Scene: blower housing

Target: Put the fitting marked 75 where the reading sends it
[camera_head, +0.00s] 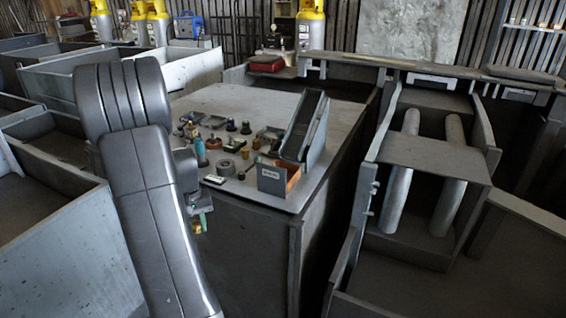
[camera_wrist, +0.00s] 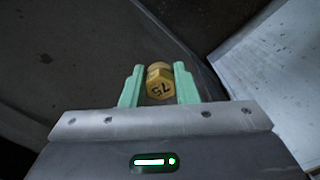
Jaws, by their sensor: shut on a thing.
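My gripper (camera_wrist: 159,88) is shut on a brass-yellow hex fitting (camera_wrist: 160,80). Its face is marked 75, seen upside down in the wrist view. The green fingers press its two sides. In the head view my gripper (camera_head: 198,208) hangs in front of the grey workbench (camera_head: 245,100), beyond its near left edge, with a bit of the yellow fitting (camera_head: 196,227) showing below the fingers. A small flat device with a pale face (camera_head: 215,179) lies on the bench near that edge. I cannot read it.
The bench holds an orange-brown bin (camera_head: 291,181) with an unreadable white label, a tilted grey panel (camera_head: 303,125), a grey ring (camera_head: 225,167), several small fittings and shallow trays (camera_head: 214,122). A grey walled bin (camera_head: 50,235) stands left. A rack with two cylinders (camera_head: 400,175) stands right.

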